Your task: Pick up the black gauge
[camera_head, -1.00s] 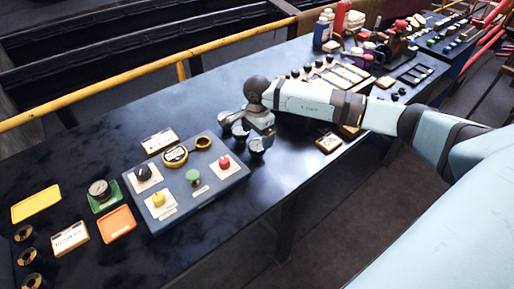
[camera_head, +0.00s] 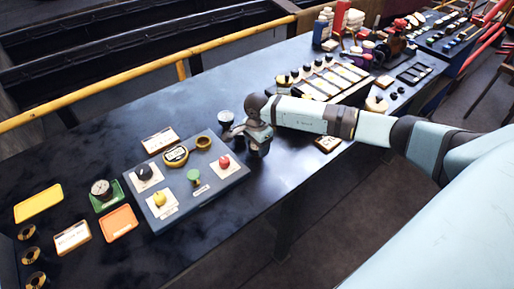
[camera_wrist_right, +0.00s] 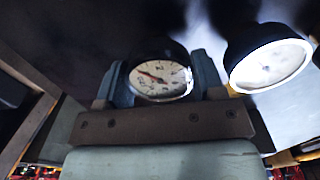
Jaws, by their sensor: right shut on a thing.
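The black gauge (camera_wrist_right: 160,80) has a dark rim, a white dial with dark marks and a red needle. It sits between the two blue-grey fingers of my right gripper (camera_wrist_right: 160,86) in the wrist view, and the fingers are shut on it. In the head view my right gripper (camera_head: 258,138) is low over the table, right of the grey panel, and largely hides the gauge. Another black-bodied gauge (camera_wrist_right: 268,64) with a pale face stands close beside it; it also shows in the head view (camera_head: 225,117). My left gripper is not in view.
The grey panel (camera_head: 226,184) with knobs and a yellow digital gauge (camera_head: 175,156) lies left of my gripper. Further left are a green tray (camera_head: 107,203) with a dial gauge, an orange tray (camera_head: 118,222) and a yellow tray (camera_head: 38,203). A yellow rail (camera_head: 130,82) runs behind the table.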

